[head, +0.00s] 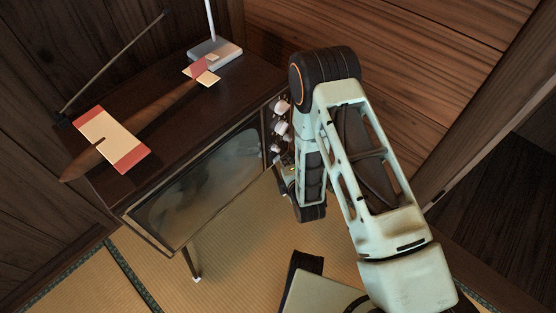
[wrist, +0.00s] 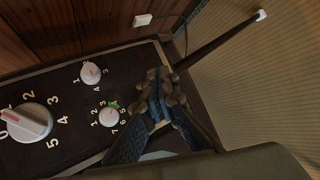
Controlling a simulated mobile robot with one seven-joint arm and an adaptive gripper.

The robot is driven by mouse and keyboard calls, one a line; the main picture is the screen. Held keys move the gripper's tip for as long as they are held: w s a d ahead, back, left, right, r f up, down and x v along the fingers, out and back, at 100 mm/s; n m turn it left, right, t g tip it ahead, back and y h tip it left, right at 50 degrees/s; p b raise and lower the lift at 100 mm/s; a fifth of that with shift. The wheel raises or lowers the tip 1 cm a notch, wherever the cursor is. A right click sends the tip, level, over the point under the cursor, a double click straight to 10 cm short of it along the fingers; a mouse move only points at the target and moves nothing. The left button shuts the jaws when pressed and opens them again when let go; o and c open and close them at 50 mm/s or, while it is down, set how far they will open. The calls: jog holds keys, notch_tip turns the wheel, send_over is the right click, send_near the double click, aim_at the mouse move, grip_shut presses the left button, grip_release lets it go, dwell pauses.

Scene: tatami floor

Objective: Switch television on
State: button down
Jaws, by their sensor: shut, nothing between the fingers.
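The television (head: 195,190) is a dark wooden cabinet on legs with a grey, dark-looking screen. Pale knobs (head: 281,130) run down its control panel, right of the screen. In the wrist view the panel shows a large numbered knob (wrist: 28,122) with a red mark, a small knob (wrist: 91,73) and another small knob (wrist: 109,116) with a greenish mark beside it. My gripper (wrist: 160,88) is shut and empty, its tips just right of that last knob; I cannot tell whether they touch the panel. In the head view my gripper (head: 288,182) is mostly hidden behind my arm.
A model plane (head: 142,122) and a white box with an upright rod (head: 215,52) stand on the television. A thin rod (head: 115,62) leans at its back left. Wooden walls lie behind. Tatami (head: 235,245) is open in front. A white wall socket (wrist: 142,20) shows.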

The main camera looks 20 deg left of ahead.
jog(key=shift+a, duration=0.15)
jog(key=shift+w+a, duration=0.15)
jog(key=shift+a, duration=0.2)
dwell(0.3)
jog(key=shift+s+d, duration=0.2)
jog(key=shift+d, duration=0.35)
jog(key=d, duration=0.1)
jog(key=s+d, duration=0.1)
jog(key=d, duration=0.1)
jog(key=s+d, duration=0.1)
jog(key=d, duration=0.1)
jog(key=shift+s+d+b, duration=0.15)
jog(key=shift+d+b, duration=0.1)
jog(key=shift+b, duration=0.15)
dwell(0.4)
